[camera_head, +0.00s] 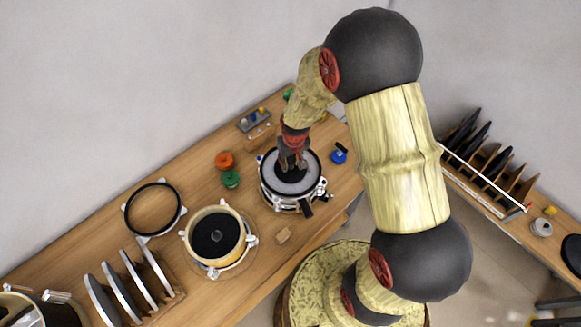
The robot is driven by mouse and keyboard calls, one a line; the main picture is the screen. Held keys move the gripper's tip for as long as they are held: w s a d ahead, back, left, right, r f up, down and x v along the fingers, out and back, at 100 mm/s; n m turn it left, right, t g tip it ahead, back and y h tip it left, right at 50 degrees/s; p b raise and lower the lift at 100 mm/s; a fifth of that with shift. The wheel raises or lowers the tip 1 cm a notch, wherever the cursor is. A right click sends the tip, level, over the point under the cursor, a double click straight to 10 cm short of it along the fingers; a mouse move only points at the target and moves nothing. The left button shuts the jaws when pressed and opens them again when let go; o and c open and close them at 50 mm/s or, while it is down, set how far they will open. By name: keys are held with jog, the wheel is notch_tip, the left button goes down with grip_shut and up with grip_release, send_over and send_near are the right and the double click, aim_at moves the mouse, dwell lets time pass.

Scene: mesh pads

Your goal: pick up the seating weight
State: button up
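My gripper (291,168) points down over the middle of a round drum-like pad (268,185) with a pale grey face and a metal rim. A dark shape sits on that face directly under the fingers. It may be the seating weight, but the fingers and the dark shape merge, so I cannot tell whether they touch or whether the gripper is open or shut. A second round pad (202,232) with a cream rim and black face stands to the left, with a small grey round piece (217,236) at its centre.
Another bench with a rack (490,165) stands right.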

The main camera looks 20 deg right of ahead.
jog(key=c, duration=0.6)
grip_shut()
jog(key=shift+w+r, duration=0.15)
jog(key=shift+w, duration=0.05)
